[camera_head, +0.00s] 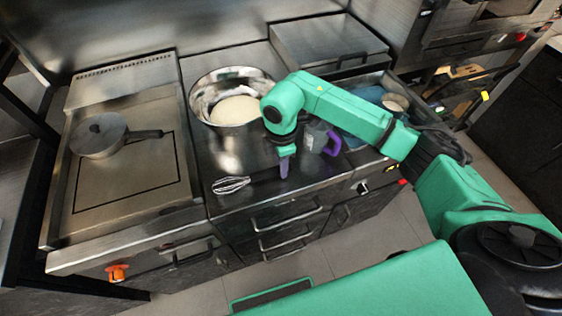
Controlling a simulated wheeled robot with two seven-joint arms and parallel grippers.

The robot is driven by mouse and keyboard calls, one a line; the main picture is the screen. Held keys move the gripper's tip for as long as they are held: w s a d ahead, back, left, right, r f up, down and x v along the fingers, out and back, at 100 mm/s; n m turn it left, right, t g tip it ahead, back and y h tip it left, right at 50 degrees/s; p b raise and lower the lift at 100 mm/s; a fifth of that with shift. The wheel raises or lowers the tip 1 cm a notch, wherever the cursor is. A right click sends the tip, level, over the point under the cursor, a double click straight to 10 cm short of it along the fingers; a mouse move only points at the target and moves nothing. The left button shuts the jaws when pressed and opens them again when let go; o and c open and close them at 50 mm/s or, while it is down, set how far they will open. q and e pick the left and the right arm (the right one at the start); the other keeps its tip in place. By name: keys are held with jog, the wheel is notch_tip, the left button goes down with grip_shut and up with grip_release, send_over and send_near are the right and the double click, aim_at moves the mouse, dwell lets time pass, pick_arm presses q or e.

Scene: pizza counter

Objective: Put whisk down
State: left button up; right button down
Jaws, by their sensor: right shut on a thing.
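The whisk (232,185) is low over or on the dark metal counter, in front of the mixing bowl, its wire loops pointing left. Its dark handle runs right to my right gripper (284,170), which points down and is shut on it. The purple-tipped fingers hide part of the handle. I cannot tell whether the whisk touches the counter. The large steel bowl (203,97) holds a pale mass. My left gripper is not in view.
A lidded pot (98,137) stands on the stove plate (150,184) at left. A grey jug with a purple handle (317,138) stands close right of my right gripper. A sunken bin with blue contents lies farther right. Counter at the front edge is clear.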

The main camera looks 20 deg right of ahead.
jog(key=shift+f, duration=0.2)
jog(key=shift+f+b, duration=0.2)
jog(key=shift+b, duration=0.1)
jog(key=c, duration=0.6)
grip_release()
jog(key=shift+c, duration=0.2)
jog(key=r+b, duration=0.2)
jog(key=r, duration=0.1)
jog(key=r+b, duration=0.1)
jog(key=shift+a+r, duration=0.25)
notch_tip(320, 180, up, 10)
jog(key=shift+s, duration=0.15)
